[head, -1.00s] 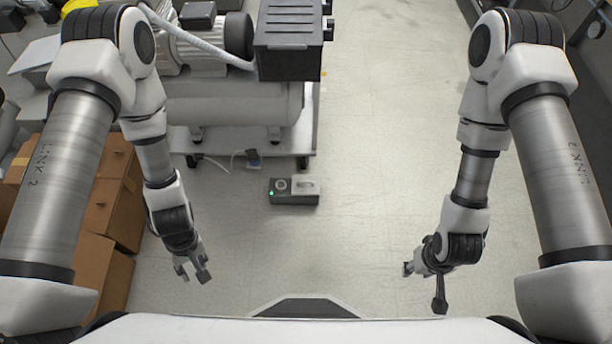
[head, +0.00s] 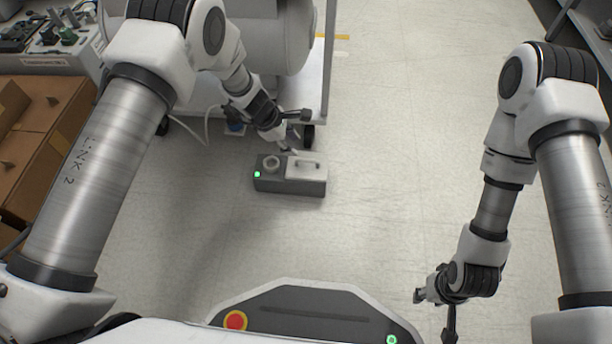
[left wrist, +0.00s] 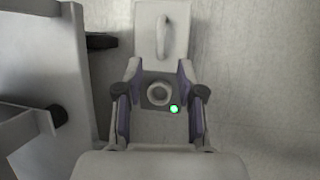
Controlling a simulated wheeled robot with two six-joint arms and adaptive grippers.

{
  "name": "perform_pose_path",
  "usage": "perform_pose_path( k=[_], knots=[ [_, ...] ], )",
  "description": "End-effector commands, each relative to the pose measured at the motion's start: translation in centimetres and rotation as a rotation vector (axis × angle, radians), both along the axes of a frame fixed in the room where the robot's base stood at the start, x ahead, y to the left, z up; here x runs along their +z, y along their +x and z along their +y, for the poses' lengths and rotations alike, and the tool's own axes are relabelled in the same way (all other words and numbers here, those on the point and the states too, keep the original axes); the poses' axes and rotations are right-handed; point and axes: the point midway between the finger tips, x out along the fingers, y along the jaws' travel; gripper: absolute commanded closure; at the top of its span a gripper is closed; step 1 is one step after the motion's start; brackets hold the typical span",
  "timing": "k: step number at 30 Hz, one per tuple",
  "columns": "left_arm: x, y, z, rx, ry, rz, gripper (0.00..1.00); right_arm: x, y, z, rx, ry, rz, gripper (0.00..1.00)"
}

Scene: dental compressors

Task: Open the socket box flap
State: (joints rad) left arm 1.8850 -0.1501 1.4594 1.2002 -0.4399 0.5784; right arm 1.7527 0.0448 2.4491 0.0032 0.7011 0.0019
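The socket box (head: 290,187) is a dark grey box on the floor with a green light and a round socket ring (head: 272,163) on its left. A pale flap (head: 307,168) with a raised handle lies flat over its right part. My left gripper (head: 288,148) is just behind and above the box's far edge. In the left wrist view the fingers of the left gripper (left wrist: 158,98) are spread, with the socket ring (left wrist: 159,93) seen between them and the flap (left wrist: 162,45) beyond. They hold nothing. My right gripper (head: 424,292) hangs at the lower right, away from the box.
A wheeled compressor cart (head: 290,95) stands right behind the box, with a caster (head: 308,135) near it. Cardboard boxes (head: 40,140) stand at left. Floor to the right is clear.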

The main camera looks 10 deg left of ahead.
Motion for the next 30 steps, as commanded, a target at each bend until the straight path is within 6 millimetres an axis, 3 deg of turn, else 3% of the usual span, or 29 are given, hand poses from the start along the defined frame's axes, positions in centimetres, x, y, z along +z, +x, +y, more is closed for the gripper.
perform_pose_path(
  k=[1, 7, 16, 27, 30],
  knots=[
    [-2.0, 0.2, -0.1, -0.002, 0.002, -0.007, 0.62, -2.3, 0.0, 0.0, 0.0, 0.0, -0.001, 0.6],
    [-2.9, 0.4, -0.4, -0.006, 0.003, -0.009, 0.62, -2.9, 0.1, 0.0, -0.001, 0.0, -0.003, 0.6],
    [-8.1, 1.3, -2.5, -0.005, 0.003, -0.009, 0.62, -6.6, 0.5, -0.1, 0.0, -0.003, -0.015, 0.6],
    [-8.8, 1.6, -3.0, -0.004, 0.004, -0.007, 0.62, -6.9, 0.9, -0.1, 0.006, -0.004, -0.026, 0.6],
    [-8.8, 1.6, -3.0, -0.004, 0.004, -0.007, 0.97, -6.9, 0.9, -0.1, 0.006, -0.004, -0.026, 0.6]
  ],
)
